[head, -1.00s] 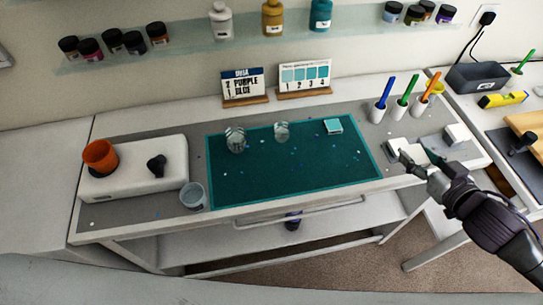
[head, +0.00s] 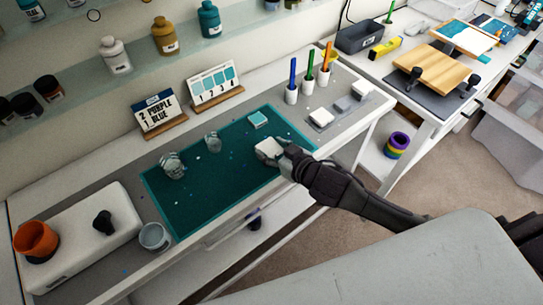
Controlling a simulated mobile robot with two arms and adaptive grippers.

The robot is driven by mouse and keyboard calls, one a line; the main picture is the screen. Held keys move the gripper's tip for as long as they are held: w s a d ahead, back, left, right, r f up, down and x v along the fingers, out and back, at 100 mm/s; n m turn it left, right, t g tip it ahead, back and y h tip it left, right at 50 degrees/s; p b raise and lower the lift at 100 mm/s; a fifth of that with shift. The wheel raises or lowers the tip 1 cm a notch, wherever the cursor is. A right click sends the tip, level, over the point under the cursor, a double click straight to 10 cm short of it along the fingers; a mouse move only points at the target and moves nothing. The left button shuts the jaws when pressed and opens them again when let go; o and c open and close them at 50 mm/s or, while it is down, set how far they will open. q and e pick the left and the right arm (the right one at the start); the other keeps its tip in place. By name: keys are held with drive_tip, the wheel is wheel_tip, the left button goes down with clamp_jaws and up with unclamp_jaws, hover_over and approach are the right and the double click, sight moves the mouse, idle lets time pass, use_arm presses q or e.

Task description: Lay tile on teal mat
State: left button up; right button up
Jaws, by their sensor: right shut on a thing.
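The teal mat (head: 200,195) lies on the grey bench top. My right gripper (head: 277,156) is shut on a white square tile (head: 267,148) over the mat's right part, near its front edge. The fingers partly cover the tile, and I cannot tell whether it touches the mat. A small pale teal tile (head: 258,119) lies at the mat's back right. A white tile (head: 321,118) and a greyish tile (head: 345,103) lie to the right of the mat. My left gripper is out of view.
Two clear cups, one (head: 173,166) and a smaller one (head: 213,142), stand on the mat. A clear cup (head: 154,237) stands at its left end, near a white box (head: 85,240) with an orange cup (head: 36,241). Colored pens (head: 308,75) in white holders stand behind the loose tiles.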

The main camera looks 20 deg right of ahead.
sight(273, 157)
wheel_tip(273, 157, down, 3)
drive_tip(key=shift+f, duration=0.45)
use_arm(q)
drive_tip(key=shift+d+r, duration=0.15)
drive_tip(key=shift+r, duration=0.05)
use_arm(e)
drive_tip(key=shift+f, duration=0.1)
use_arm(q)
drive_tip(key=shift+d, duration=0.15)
use_arm(e)
drive_tip(key=shift+f, duration=0.1)
drive_tip(key=o, duration=1.2)
